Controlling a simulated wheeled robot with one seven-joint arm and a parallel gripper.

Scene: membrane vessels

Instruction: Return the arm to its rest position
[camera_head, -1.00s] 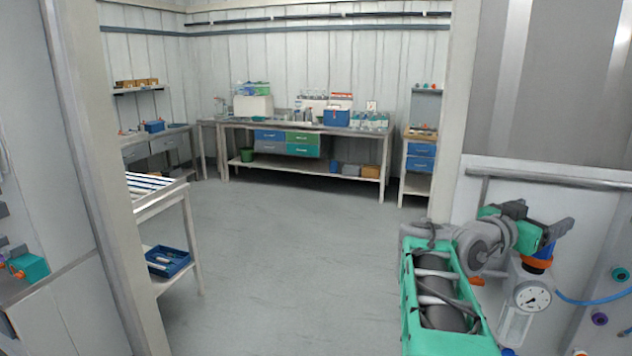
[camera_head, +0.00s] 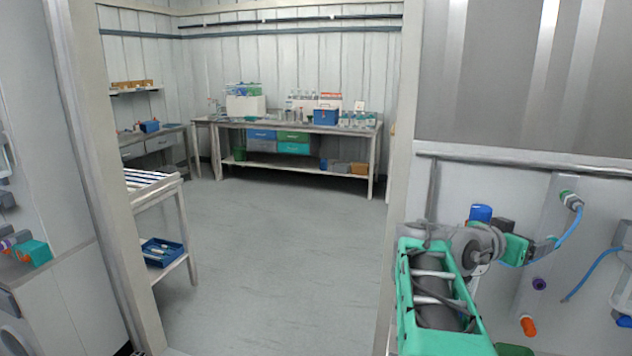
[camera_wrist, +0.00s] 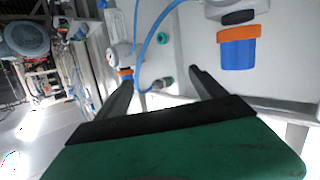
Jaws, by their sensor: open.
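My gripper (camera_head: 540,250) is at the right in the head view, at the end of my folded green and grey arm, in front of a pale panel (camera_head: 470,185). In the wrist view my gripper (camera_wrist: 160,76) shows two dark fingers spread apart with nothing between them. A blue cylinder with an orange collar (camera_wrist: 238,50) hangs beyond the right finger. Contact with the fingers is not visible.
A blue hose (camera_head: 575,232) runs close to my gripper from a fitting (camera_head: 570,200). Purple (camera_head: 539,284) and orange (camera_head: 528,325) fittings sit on the panel. A rack table (camera_head: 150,202) stands left, a bench (camera_head: 300,124) at the back. The floor (camera_head: 270,250) between is clear.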

